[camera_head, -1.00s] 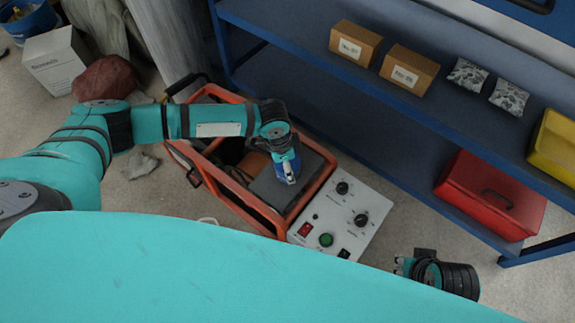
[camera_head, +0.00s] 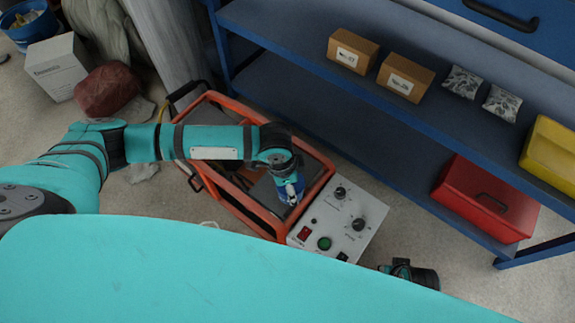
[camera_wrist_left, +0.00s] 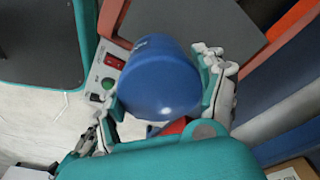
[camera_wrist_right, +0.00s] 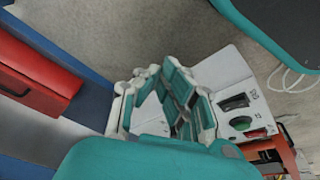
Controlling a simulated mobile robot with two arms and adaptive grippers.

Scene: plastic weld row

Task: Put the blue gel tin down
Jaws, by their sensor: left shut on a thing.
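The blue gel tin (camera_wrist_left: 160,80) is a smooth blue cylinder between the fingers of my left gripper (camera_wrist_left: 162,100) in the left wrist view. In the head view the left gripper (camera_head: 291,194) is over the dark flat panel (camera_head: 266,193) of the orange-framed machine, close to its grey control box. The tin is mostly covered by the gripper there, and I cannot tell whether it touches the panel. My right gripper (camera_wrist_right: 160,85) holds nothing visible; its fingertips look close together, but their gap is unclear. It also shows in the head view (camera_head: 400,268), partly hidden by my body.
The control box (camera_head: 336,218) has knobs and red and green buttons. The orange frame (camera_head: 320,188) rises around the panel. A blue shelf (camera_head: 300,62) behind holds two cartons (camera_head: 353,50), two patterned packets and a yellow bin. A red box (camera_head: 485,197) sits on the lower shelf.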

